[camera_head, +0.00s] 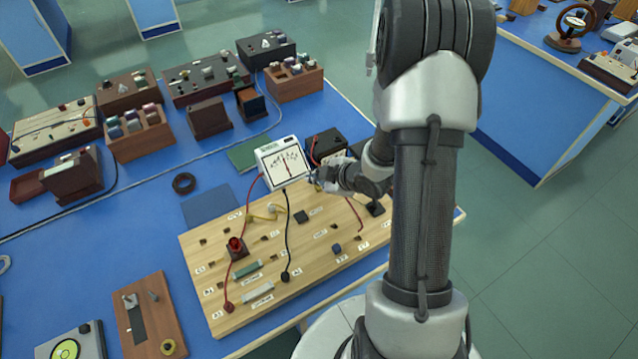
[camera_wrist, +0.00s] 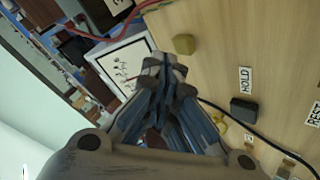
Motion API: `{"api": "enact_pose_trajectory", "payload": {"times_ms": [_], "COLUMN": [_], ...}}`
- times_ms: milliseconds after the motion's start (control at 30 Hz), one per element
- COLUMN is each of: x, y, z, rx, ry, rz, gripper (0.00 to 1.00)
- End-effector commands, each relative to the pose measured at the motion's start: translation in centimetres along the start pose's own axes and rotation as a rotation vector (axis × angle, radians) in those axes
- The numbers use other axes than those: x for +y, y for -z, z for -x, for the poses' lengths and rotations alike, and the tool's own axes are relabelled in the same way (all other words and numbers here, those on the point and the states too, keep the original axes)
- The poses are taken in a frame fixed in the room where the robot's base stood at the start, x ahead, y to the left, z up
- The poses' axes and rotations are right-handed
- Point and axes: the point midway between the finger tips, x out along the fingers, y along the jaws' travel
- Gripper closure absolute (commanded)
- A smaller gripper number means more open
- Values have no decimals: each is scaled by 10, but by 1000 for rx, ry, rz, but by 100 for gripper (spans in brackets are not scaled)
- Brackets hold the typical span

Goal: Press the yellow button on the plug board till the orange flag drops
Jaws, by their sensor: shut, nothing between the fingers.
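The wooden plug board (camera_head: 213,300) lies on the blue bench, with sockets, labels and cables on it. My gripper (camera_head: 314,178) is above its far edge, beside the white dial meter (camera_head: 283,162). In the wrist view, my gripper (camera_wrist: 165,64) is shut and empty. A small yellow block, apparently the yellow button (camera_wrist: 184,44), stands on the board just beyond the fingertips; I see no clear contact. I cannot pick out this button in the head view. I cannot make out an orange flag in either view.
A black block (camera_wrist: 244,110) stands by the HOLD label (camera_wrist: 246,80). Red and black cables cross the board. A red lamp (camera_head: 236,245) stands at its left. A black box (camera_head: 328,142) is behind my gripper. Wooden boxes (camera_head: 140,135) fill the back of the bench.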

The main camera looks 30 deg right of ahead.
Motion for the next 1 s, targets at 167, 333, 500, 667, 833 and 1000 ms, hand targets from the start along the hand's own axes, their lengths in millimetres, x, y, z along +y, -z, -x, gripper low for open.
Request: {"api": "enact_pose_trajectory", "payload": {"times_ms": [167,333,500,667,833,1000], "x": [0,1,6,15,24,26], "y": [0,1,6,15,23,26], "z": [1,1,9,21,32,36], "rx": [0,0,0,-1,-1,-1], "ry": [1,0,0,0,0,1], "rz": [0,-1,0,-1,-2,-1], "gripper": [100,100,100,100,100,100]}}
